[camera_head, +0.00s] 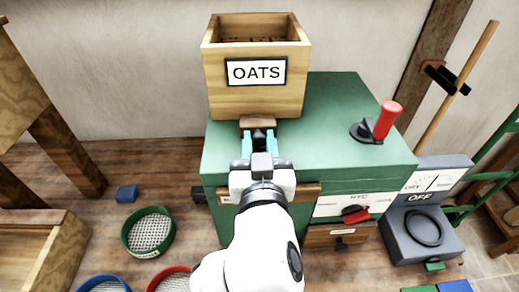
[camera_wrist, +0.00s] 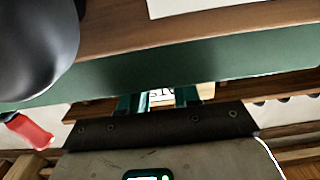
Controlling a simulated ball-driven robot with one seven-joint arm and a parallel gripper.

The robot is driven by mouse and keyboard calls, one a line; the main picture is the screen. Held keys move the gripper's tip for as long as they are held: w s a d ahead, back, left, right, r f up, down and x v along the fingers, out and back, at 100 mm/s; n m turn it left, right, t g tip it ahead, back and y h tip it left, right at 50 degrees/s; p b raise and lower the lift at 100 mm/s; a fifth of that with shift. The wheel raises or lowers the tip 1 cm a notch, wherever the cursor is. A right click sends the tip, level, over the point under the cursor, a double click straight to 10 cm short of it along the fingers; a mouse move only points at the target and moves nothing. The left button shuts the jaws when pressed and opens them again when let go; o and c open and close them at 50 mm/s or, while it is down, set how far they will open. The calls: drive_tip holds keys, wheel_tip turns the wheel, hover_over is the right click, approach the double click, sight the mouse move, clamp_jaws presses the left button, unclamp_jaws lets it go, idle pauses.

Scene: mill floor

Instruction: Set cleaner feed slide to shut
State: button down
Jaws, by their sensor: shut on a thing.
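The green cleaner (camera_head: 335,125) stands ahead of me with a wooden hopper (camera_head: 222,90) labelled OATS on top. A small wooden slide (camera_head: 256,122) shows at the foot of the hopper's front, partly hidden by my gripper. My gripper (camera_head: 259,138), with teal fingers, is shut on the slide's near end, over the green top. How far the slide is pushed in cannot be told. In the wrist view my fingers (camera_wrist: 160,102) are close together with a bit of a lettered white label between them; the grip itself is unclear.
A red-handled lever (camera_head: 386,120) stands on the cleaner's right side. A grey box (camera_head: 424,222) marked OFF is at right. Round sieves (camera_head: 148,232), a blue block (camera_head: 127,193) and a wooden bin (camera_head: 45,250) are on the left. A pole (camera_head: 460,85) leans on the wall.

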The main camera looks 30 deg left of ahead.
drive_tip(key=c, duration=0.8)
unclamp_jaws()
drive_tip(key=shift+c, duration=0.2)
drive_tip(key=b+v, duration=0.1)
drive_tip(key=v, duration=1)
drive_tip(key=shift+b, duration=0.4)
drive_tip(key=shift+w, duration=0.1)
